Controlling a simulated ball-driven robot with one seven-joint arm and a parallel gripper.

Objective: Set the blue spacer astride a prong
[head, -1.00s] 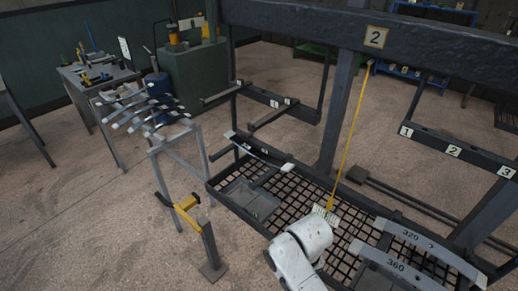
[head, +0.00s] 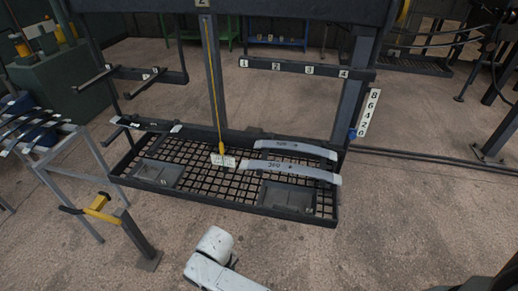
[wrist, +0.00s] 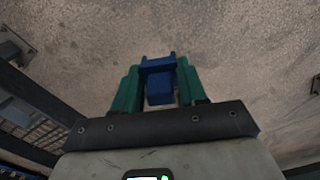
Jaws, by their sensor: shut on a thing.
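My gripper (wrist: 158,75) shows in the wrist view with its two green fingers on either side of the blue spacer (wrist: 159,88). The fingers are shut on it, and bare floor shows beyond. The spacer has a notched far end with two short tips. In the head view my gripper and the spacer are out of sight; only a white link of my arm shows at the bottom. Dark prongs (head: 92,82) stick out from a rail at the left of the rack, well away from my arm link.
A mesh tray (head: 215,190) holds grey leaf strips marked 320 (head: 290,147) and 360 (head: 280,168). A numbered rail (head: 310,70) is behind it. A yellow-topped post (head: 100,207) stands at front left. A yellow pointer (head: 214,100) hangs over the tray. The front floor is clear.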

